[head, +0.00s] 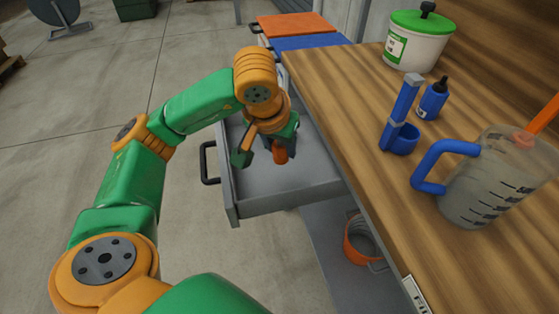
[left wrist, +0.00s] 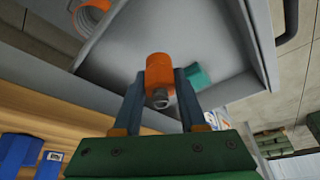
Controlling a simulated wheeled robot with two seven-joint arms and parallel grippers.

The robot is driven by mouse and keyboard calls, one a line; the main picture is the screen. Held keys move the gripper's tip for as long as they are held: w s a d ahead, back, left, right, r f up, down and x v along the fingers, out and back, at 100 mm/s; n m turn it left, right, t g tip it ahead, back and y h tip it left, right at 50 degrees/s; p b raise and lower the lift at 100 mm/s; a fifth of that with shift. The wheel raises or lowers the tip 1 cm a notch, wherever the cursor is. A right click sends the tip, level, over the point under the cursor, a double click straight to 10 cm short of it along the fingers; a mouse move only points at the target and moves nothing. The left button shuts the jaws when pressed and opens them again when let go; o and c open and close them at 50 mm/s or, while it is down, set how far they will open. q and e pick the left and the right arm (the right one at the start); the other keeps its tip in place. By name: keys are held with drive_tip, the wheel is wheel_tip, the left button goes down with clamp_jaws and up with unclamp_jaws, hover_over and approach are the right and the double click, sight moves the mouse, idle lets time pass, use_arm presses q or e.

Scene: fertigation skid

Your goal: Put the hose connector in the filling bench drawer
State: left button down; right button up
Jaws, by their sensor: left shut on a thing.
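The filling bench drawer (head: 290,200) is a grey tray pulled out from the wooden bench, with a black handle on its left. My left gripper (head: 279,143) is over the drawer and inside its outline. It is shut on the hose connector (head: 281,154), an orange cylinder. In the left wrist view the connector (left wrist: 159,70) shows a grey end between the fingertips (left wrist: 160,92), with the drawer floor (left wrist: 120,45) behind it. A teal piece (left wrist: 198,75) shows beside it; I cannot tell whether it belongs to the connector. I cannot tell whether the connector touches the drawer floor.
On the bench top (head: 345,130) stand a white tub with green lid (head: 416,45), a blue bottle (head: 433,99), a blue holder (head: 401,137) and a clear jug (head: 485,185). An orange bucket (head: 360,242) stands below the bench. Floor left of the drawer is clear.

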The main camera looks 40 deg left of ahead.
use_arm(q)
hover_over(281, 169)
drive_tip(key=f, duration=0.4)
drive_tip(key=shift+s+f, duration=0.1)
drive_tip(key=shift+s, duration=0.1)
drive_tip(key=f, duration=0.3)
drive_tip(key=shift+w+f+b, duration=0.15)
drive_tip(key=shift+w+b, duration=0.05)
drive_tip(key=shift+b, duration=0.15)
drive_tip(key=shift+f, duration=0.1)
drive_tip(key=shift+c, duration=2.3)
unclamp_jaws()
drive_tip(key=shift+r, duration=0.3)
drive_tip(key=a+p+v, duration=0.1)
drive_tip(key=p+v, duration=0.1)
drive_tip(key=v, duration=0.9)
drive_tip(key=shift+s+d+r, duration=0.25)
drive_tip(key=shift+d+r, duration=0.05)
drive_tip(key=shift+d, duration=0.2)
